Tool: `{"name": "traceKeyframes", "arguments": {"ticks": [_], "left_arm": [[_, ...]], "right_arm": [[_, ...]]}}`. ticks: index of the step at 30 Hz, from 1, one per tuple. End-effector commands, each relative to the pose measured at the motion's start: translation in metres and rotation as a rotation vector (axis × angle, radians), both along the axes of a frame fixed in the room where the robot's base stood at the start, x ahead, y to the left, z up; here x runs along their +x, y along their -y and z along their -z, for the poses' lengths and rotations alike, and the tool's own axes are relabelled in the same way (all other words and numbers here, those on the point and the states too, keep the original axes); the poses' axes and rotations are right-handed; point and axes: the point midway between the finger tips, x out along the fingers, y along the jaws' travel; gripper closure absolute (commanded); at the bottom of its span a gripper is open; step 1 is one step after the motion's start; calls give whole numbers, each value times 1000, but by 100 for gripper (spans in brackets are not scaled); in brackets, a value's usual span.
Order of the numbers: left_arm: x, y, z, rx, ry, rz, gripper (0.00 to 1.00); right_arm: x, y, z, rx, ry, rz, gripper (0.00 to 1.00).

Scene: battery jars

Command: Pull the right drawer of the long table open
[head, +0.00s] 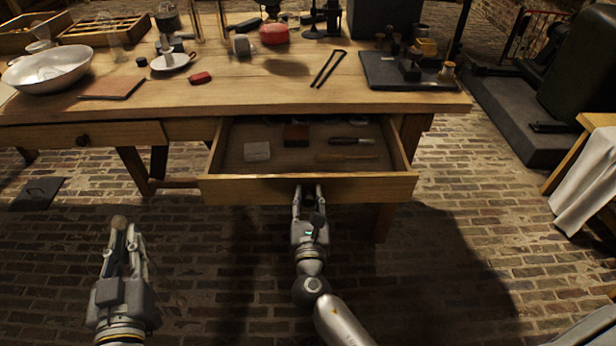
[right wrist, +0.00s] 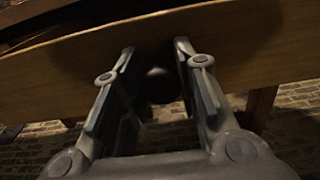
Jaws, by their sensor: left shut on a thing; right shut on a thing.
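The right drawer (head: 230,190) of the long table (head: 330,95) is pulled out, with its inside showing. It holds a pale block (head: 257,151), a reddish-brown block (head: 296,134), a dark-handled tool (head: 350,141) and a thin wooden piece (head: 345,157). My right gripper (head: 309,190) is at the middle of the drawer front, shut on its dark round knob (right wrist: 158,84), which shows between the fingers in the right wrist view. My left gripper (head: 121,232) is shut on a small round brownish thing (head: 119,222), held over the floor away from the table.
The left drawer (head: 120,134) is shut, with a dark knob (head: 82,140). On the tabletop are a white bowl (head: 47,70), a saucer (head: 173,62), black tongs (head: 328,68) and a dark board (head: 400,75). A cloth-draped bench (head: 590,180) stands at right. Brick floor before the drawer is clear.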

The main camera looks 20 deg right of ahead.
Motion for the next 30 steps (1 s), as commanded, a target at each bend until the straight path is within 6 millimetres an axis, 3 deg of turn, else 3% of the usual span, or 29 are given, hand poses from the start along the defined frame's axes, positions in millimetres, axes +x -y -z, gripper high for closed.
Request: {"name": "traceKeyframes", "arguments": {"ticks": [6,12,28,29,30], "left_arm": [[0,0,-7,0,1,0,100],[0,0,-9,0,1,0,100],[0,0,-9,0,1,0,100],[0,0,-9,0,1,0,100],[0,0,-9,0,1,0,100]], "right_arm": [[-40,-11,0,0,-2,-1,100],[-60,-17,0,0,0,0,100],[-67,-19,0,-1,2,0,100],[-67,-19,0,-1,2,0,68],[-66,-19,0,-1,2,0,63]]}}
